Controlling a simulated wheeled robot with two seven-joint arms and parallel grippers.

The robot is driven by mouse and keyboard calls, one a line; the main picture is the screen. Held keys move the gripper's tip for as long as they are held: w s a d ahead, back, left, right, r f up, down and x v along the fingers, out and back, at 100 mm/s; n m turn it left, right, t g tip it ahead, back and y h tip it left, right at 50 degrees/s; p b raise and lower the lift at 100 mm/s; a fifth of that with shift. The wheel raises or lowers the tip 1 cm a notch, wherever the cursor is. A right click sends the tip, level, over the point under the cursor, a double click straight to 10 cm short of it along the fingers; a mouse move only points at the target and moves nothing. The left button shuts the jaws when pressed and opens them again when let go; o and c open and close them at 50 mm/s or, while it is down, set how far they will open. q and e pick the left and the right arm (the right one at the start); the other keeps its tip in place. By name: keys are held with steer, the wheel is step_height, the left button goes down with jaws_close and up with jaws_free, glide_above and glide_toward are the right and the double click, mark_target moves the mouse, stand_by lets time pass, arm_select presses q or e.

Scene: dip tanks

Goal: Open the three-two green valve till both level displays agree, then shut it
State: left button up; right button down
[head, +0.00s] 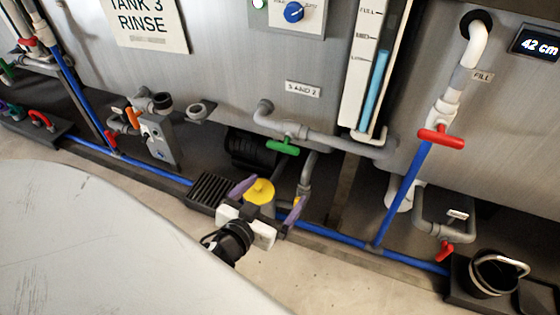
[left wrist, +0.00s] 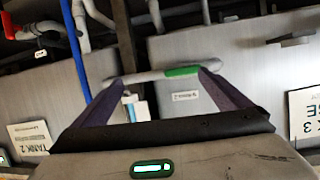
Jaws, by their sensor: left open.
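The green valve handle (head: 283,147) sits on the grey pipe under the "3 AND 2" label (head: 303,89). It lies roughly along the pipe. In the left wrist view the green handle (left wrist: 183,71) shows between my finger tips, nearer the right finger. My left gripper (head: 268,198) is open and empty, with purple fingers, below and in front of the handle and apart from it. One level display (head: 536,43) reads 42 cm on the right tank. The other level display is not in view. My right gripper is not in view.
A yellow-topped part (head: 260,190) stands low behind my left gripper's fingers. Red valve handles (head: 441,137) and blue pipes (head: 405,190) are to the right. A sight gauge (head: 375,85) with blue fill is above right. A black bucket (head: 492,275) stands at lower right.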

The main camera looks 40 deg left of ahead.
mark_target(281, 151)
arm_select(q)
steer(key=w+a+t+b, duration=0.1)
steer(key=w+a+b, duration=0.1)
steer(key=w, duration=0.3)
steer(key=w+a+f+n+t+y+b, duration=0.1)
steer(key=w+a+b, duration=0.1)
steer(key=w+a, duration=0.1)
steer(key=w+a+t+y+b, duration=0.1)
steer(key=w+a+b, duration=0.1)
steer(key=w, duration=0.4)
steer(key=shift+w+a+f+b, duration=0.15)
steer(key=shift+w+a+b, duration=0.2)
steer(key=shift+b, duration=0.1)
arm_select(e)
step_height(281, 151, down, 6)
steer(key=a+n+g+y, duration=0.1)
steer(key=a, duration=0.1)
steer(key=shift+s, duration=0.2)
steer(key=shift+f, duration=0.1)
arm_select(q)
steer(key=c, duration=1)
steer(key=shift+c, duration=0.2)
